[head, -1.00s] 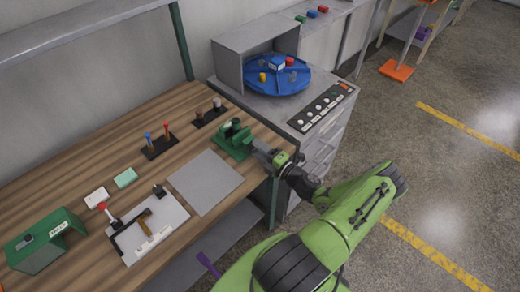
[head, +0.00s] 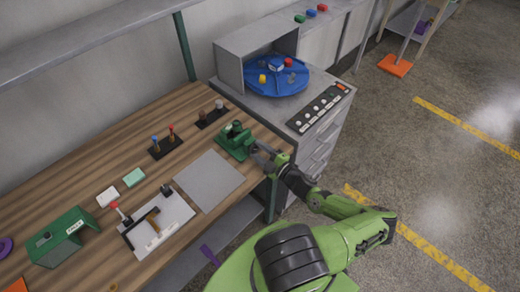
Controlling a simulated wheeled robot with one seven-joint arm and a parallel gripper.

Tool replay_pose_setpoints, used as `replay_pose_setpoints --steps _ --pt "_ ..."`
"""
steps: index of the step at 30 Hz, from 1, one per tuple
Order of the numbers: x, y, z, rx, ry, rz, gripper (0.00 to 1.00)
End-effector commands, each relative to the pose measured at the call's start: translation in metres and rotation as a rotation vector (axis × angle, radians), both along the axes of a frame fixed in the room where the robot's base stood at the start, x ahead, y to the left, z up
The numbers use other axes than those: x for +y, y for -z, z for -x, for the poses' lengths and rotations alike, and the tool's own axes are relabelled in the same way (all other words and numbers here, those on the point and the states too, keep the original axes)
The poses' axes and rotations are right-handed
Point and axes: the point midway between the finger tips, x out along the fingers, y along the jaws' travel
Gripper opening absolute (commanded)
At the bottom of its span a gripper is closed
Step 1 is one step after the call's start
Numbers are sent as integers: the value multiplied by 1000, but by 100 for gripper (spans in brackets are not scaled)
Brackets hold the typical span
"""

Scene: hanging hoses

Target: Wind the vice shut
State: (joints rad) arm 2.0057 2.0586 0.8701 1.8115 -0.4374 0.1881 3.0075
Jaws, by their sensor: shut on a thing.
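The green vice (head: 234,139) stands on the wooden bench near its right end. My gripper (head: 268,158) is at the vice's right-hand end, where the handle is, and is shut on it. The handle is small and mostly hidden by my fingers, so its angle cannot be made out. The gap between the vice jaws is too small to judge from here.
A grey plate (head: 208,181) lies left of my gripper on the bench (head: 60,190). A grey cabinet (head: 318,145) with a blue turntable (head: 268,82) and a button panel (head: 318,110) stands close behind.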

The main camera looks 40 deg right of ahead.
Motion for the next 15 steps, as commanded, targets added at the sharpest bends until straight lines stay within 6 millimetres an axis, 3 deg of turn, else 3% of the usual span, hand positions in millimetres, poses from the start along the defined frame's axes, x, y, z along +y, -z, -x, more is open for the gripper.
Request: replay_pose_setpoints --steps 9,10,15 --pt "1 0 0 -2 -2 0 17" --pt "1 0 0 -2 -2 0 51" --pt "0 0 0 -2 -1 0 73"
